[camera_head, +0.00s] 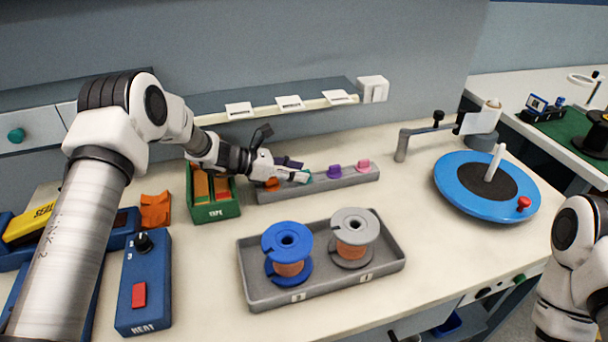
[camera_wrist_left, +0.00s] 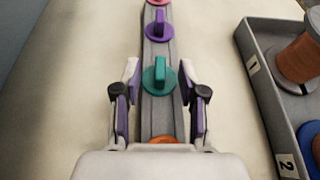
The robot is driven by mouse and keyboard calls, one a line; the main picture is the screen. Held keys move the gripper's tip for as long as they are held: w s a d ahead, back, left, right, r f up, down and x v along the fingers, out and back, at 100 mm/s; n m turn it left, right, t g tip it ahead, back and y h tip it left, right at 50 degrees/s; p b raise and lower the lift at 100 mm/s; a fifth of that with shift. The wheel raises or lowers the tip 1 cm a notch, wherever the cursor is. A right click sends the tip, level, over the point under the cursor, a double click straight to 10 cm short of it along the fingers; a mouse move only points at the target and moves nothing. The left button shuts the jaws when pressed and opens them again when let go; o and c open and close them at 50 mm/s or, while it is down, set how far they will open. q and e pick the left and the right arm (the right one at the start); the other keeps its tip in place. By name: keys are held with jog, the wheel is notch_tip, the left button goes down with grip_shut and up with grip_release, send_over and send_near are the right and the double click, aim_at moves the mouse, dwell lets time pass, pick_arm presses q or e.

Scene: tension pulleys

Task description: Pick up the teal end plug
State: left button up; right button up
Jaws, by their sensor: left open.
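The teal end plug (camera_wrist_left: 160,76) sits upright in the narrow grey tray, with a round base and a raised grip tab. In the head view only a sliver of the teal plug (camera_head: 309,170) shows beside my gripper. My left gripper (camera_wrist_left: 160,92) is open, with one finger on each side of the tray, close to the teal plug; I cannot tell whether a finger touches it. In the head view the left gripper (camera_head: 300,170) reaches over the tray from the left. My right gripper is out of view.
In the same grey tray (camera_head: 345,181) stand a purple plug (camera_head: 334,171), a pink plug (camera_head: 363,165) and an orange plug (camera_head: 271,184). A tray with a blue spool (camera_head: 287,252) and a grey spool (camera_head: 353,237) lies in front. A green tape box (camera_head: 215,212) stands left.

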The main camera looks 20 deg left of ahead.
pick_arm(q)
jog(key=shift+w+d, duration=0.15)
jog(key=shift+d, duration=0.05)
jog(key=shift+a, duration=0.15)
grip_shut()
